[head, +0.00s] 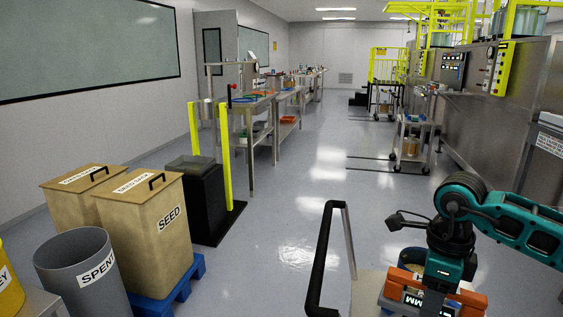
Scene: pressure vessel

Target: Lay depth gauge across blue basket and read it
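An orange device with a dark face lettered "MM" (415,299), which looks like the depth gauge, is at the bottom right, below and around my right gripper. My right gripper (440,290) points down at the end of the teal arm coming in from the right. Its fingers are hidden by its own body and the orange device, so its grip is unclear. A dark blue rounded rim (412,255) shows behind the device; it may be the blue basket, mostly hidden. I cannot tell whether the gauge touches it. My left gripper is out of view.
A black handle (325,255) rises at the edge of a pale cart top (368,290) beside the gauge. Seed bins (165,235) and a grey spent bin (82,275) stand left. Benches line the left wall, steel vessels (500,110) the right. The middle floor is clear.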

